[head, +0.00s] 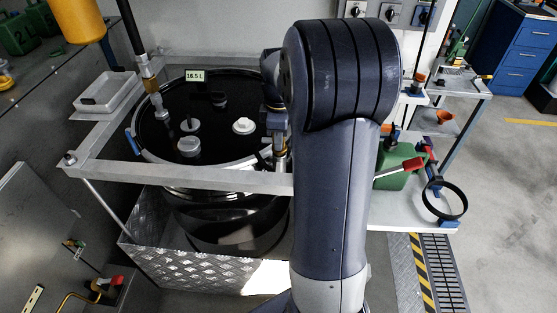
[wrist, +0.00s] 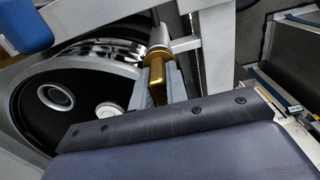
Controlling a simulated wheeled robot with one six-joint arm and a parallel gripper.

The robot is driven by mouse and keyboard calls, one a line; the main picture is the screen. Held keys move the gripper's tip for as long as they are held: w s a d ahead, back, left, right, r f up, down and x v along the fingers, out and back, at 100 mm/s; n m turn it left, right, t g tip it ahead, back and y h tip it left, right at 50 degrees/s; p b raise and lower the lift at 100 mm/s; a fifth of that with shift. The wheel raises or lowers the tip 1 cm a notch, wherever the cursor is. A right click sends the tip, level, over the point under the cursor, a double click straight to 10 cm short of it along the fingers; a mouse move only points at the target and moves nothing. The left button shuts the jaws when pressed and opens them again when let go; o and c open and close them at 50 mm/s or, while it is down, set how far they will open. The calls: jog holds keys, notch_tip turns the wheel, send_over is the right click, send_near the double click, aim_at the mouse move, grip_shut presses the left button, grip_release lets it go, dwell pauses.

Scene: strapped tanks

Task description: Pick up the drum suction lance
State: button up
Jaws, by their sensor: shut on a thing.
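The drum suction lance shows as a brass fitting (wrist: 157,88) with a pale metal collar above it in the wrist view. My gripper (wrist: 156,80) is shut on this brass part, with a grey finger on each side. The lower end of the lance is hidden. In the head view my gripper (head: 280,146) is close to the right edge of the black drum (head: 212,112), by the front frame bar, and is partly hidden by my arm. The drum also shows at the left in the wrist view (wrist: 85,85).
A pale metal frame (head: 180,177) surrounds the drum. A black pipe with a brass fitting (head: 150,84) reaches down to the drum lid at the left. A white tray (head: 106,92) sits left. A green can (head: 392,172) and a black ring (head: 444,200) are right of my arm.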

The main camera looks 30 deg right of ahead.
grip_shut()
jog(key=shift+r, duration=0.15)
jog(key=shift+r, duration=0.2)
notch_tip(320, 180, up, 27)
jog(key=p, duration=0.1)
jog(key=shift+r+p, duration=0.2)
jog(key=shift+p, duration=0.15)
dwell(0.8)
